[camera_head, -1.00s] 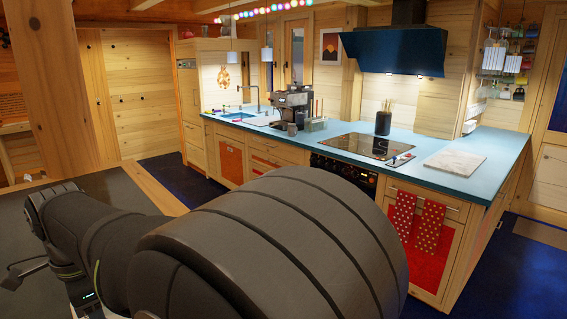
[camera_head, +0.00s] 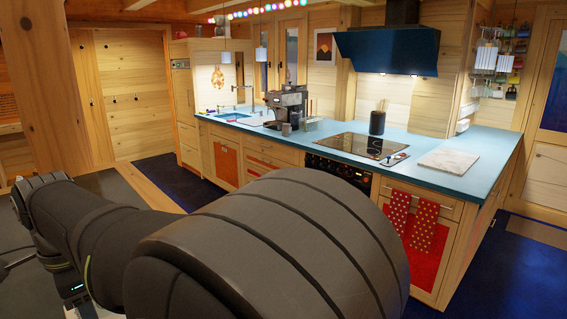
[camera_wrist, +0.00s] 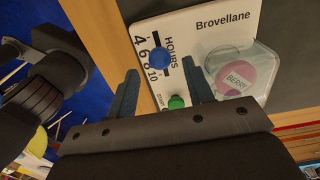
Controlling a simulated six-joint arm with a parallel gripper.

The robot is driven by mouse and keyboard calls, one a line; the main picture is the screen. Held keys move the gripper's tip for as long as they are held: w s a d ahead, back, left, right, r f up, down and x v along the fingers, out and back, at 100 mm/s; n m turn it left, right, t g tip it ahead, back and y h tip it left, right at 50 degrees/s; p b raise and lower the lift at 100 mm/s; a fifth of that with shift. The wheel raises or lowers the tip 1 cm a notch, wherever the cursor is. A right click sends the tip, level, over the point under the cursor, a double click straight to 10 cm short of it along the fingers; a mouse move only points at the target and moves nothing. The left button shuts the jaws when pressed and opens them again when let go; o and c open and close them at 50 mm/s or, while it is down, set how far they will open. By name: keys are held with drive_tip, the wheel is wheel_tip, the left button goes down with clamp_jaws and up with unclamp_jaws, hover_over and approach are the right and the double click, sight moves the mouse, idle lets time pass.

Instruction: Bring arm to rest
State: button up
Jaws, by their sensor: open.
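My arm (camera_head: 250,240) fills the lower left and middle of the head view as dark, thick links. In the wrist view my gripper (camera_wrist: 162,85) is open, its two dark fingers apart with nothing held between them. Beyond the fingers lies a white panel (camera_wrist: 195,25) labelled "Brovellane". It has a blue knob (camera_wrist: 160,58) beside an "HOURS" scale, a green button (camera_wrist: 176,102) near the right finger, and a pink "BERRY" disc (camera_wrist: 236,76) under a clear cover. I cannot tell the gap between fingers and panel. The gripper itself is not clear in the head view.
A wooden edge (camera_wrist: 98,25) and a dark surface surround the panel. A blue-topped kitchen counter (camera_head: 350,148) with a hob (camera_head: 361,146), coffee machine (camera_head: 288,103) and pale board (camera_head: 450,160) stands beyond my arm. Blue floor (camera_head: 510,265) is open at right.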

drive_tip(key=shift+f, duration=2.3)
